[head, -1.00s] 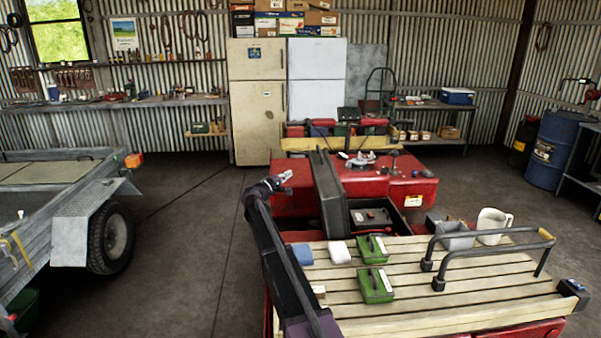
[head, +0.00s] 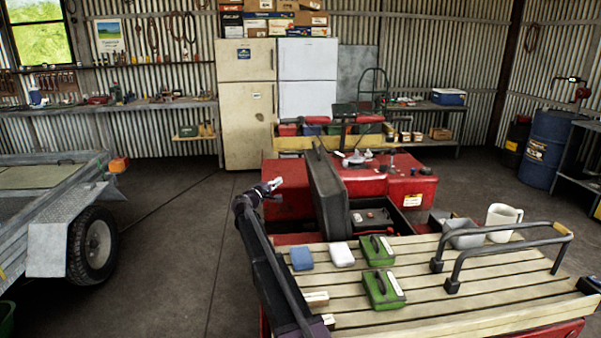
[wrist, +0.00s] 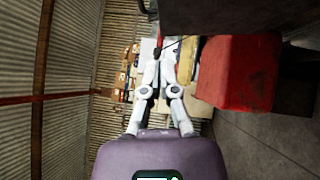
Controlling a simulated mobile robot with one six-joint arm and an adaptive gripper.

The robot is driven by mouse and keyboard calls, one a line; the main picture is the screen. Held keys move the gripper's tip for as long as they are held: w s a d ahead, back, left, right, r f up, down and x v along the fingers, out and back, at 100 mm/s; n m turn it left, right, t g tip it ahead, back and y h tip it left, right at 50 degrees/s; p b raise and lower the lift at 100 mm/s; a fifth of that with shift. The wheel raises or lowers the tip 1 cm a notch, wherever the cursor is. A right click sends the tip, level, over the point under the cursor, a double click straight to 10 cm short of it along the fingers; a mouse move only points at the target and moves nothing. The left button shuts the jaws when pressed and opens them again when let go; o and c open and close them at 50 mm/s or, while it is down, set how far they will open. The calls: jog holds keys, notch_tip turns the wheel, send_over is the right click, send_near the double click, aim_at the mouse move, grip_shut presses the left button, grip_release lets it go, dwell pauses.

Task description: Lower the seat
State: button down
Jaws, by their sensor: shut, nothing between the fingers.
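The black seat (head: 326,192) of the red quad (head: 400,182) stands raised on edge, nearly upright. An open dark compartment (head: 374,216) with small items shows to its right. My gripper (head: 279,182) is to the left of the seat in the head view, apart from it, in front of the red bodywork. In the wrist view its two pale fingers (wrist: 159,56) are closed together and hold nothing. A dark panel at the top of the wrist view (wrist: 245,12) looks like the seat; red bodywork (wrist: 238,75) lies beside the fingers.
A trailer (head: 60,215) stands left. The floor between is clear.

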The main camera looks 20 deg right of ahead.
dwell(0.3)
jog(key=s+d+p+x, duration=0.1)
jog(key=s+p+x, duration=0.1)
jog(key=x, duration=1)
jog(key=shift+d+r, duration=0.25)
jog(key=shift+d, duration=0.25)
jog(key=shift+r, duration=0.2)
